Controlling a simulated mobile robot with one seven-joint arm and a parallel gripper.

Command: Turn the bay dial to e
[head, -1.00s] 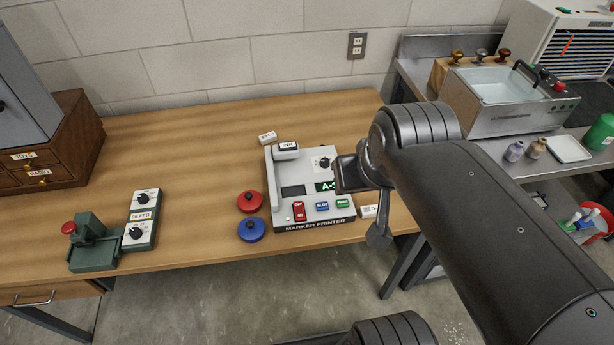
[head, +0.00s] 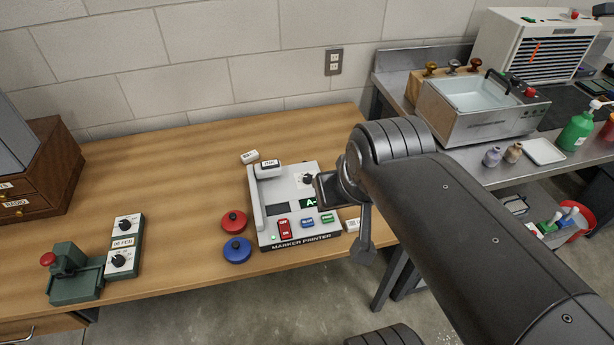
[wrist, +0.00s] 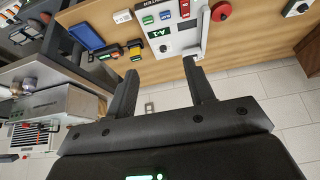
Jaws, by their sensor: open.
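The marker printer (head: 262,216) is a pale grey box near the table's front edge. A black dial (head: 308,178) with a white pointer mark sits on its top right, above a green-lit display (head: 309,203) starting with "A"; the wrist view reads the display (wrist: 157,33) as A-1. I cannot read letters around the dial; it also shows in the wrist view (wrist: 162,48). My gripper (wrist: 160,66) is open and empty, its two fingers apart, pointing toward the printer's dial side. In the head view its fingers are hidden behind my wrist at the printer's right.
Red (head: 234,220) and blue (head: 237,249) round pads lie left of the printer. A green box with two dials (head: 124,245), marked 06 FEB, and a green press (head: 76,275) stand farther left. A steel bench (head: 480,150) with a water tank is at right. The table's back middle is clear.

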